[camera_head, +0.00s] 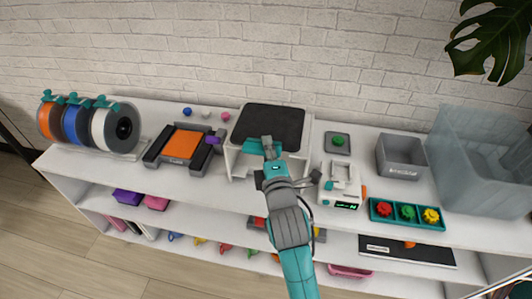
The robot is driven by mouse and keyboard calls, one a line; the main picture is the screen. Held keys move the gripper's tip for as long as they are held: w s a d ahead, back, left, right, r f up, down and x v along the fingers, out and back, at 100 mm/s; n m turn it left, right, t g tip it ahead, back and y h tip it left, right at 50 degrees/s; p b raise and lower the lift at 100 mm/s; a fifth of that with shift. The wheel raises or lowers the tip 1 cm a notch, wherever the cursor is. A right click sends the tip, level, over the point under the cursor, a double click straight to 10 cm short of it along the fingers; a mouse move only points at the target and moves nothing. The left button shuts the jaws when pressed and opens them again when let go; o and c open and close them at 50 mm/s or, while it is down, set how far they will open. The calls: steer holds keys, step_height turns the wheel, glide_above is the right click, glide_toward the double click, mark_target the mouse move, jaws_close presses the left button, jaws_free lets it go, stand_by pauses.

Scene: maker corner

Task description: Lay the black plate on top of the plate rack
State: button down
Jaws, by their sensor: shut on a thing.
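The black plate (268,121) is a thin dark sheet with rounded corners. It lies flat, as far as I can see, over the white plate rack (238,160) in the middle of the shelf top. My gripper (268,148) is at the front edge of the plate and is shut on it. My arm reaches up from the bottom and hides part of the rack's front. I cannot tell whether the plate rests fully on the rack or sits slightly above it.
Left of the rack are a grey device with an orange bed (181,145) and several filament spools (112,130). To the right stand a small white device (344,184), a grey bin (401,157), a tray of coloured parts (407,214) and a translucent box (476,160). A brick wall is behind.

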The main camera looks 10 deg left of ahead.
steer(key=shift+w, duration=1.2)
steer(key=shift+w+f, duration=0.15)
steer(key=shift+f, duration=1.65)
steer(key=c, duration=1)
jaws_free()
steer(key=shift+o, duration=0.3)
steer(key=o, duration=0.9)
steer(key=shift+o, duration=0.2)
steer(key=shift+f, duration=0.6)
